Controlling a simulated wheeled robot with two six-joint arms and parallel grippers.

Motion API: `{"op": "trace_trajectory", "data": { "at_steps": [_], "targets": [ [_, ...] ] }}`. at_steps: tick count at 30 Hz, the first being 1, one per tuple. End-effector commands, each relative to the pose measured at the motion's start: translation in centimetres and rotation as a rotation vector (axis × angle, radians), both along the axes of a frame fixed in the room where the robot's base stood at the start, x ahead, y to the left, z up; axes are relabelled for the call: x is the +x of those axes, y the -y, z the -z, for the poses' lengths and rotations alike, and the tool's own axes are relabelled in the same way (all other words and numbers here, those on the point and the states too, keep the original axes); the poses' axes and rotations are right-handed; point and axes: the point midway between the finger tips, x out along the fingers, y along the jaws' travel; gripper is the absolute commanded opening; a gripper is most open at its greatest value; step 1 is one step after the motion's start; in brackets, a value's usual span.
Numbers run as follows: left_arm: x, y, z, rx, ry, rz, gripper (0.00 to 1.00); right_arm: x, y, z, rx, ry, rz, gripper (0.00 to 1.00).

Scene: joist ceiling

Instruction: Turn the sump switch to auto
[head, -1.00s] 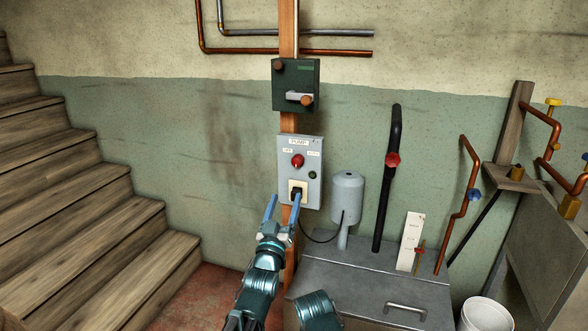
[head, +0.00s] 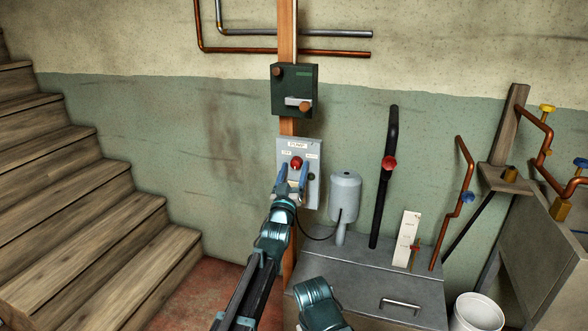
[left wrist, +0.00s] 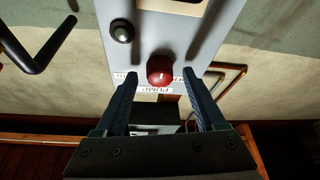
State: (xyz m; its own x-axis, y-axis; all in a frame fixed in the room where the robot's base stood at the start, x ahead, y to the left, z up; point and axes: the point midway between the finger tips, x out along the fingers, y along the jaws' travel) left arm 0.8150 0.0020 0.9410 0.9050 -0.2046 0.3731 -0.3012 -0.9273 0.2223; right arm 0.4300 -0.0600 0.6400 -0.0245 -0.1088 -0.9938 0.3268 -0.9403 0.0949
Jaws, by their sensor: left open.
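The switch is a red knob (head: 296,163) on a grey control box (head: 313,190) fixed to a wooden post. In the left wrist view the red knob (left wrist: 160,68) shows upside down with a pale mark; which way it points I cannot tell. A label ending in "UMP" sits above it, with small labels to either side; the right one reads like AUTO. My left gripper (head: 293,176) is open, its blue fingers just below and in front of the knob. In the left wrist view the fingers (left wrist: 160,80) stand either side of the knob, apart from it.
A grey float housing (head: 345,195) and a black pipe (head: 385,180) stand to the right. Wooden stairs (head: 90,200) are on the left.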

Motion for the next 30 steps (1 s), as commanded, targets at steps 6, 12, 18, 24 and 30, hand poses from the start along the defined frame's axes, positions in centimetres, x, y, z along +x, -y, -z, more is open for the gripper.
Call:
{"op": "trace_trajectory", "data": {
  "at_steps": [6,12,18,24,30],
  "targets": [
    [-0.04,-0.01,0.03,0.0,0.0,0.0,0.47,0.0,0.0,0.02,0.0,0.0,0.0,0.5],
    [-0.04,-0.02,0.02,0.0,0.0,0.0,0.11,0.0,0.0,0.02,0.0,0.0,0.0,0.5],
    [-0.04,-0.02,0.02,0.001,0.0,0.0,0.0,0.0,0.0,0.02,0.0,0.0,0.0,0.5],
    [-0.01,-0.09,0.01,0.034,0.011,-0.001,0.0,0.0,0.0,0.07,0.0,0.0,0.0,0.5],
    [0.05,-0.21,-0.01,0.141,0.044,-0.001,0.0,0.0,0.0,0.16,0.0,0.0,0.0,0.5]
  ]
}}
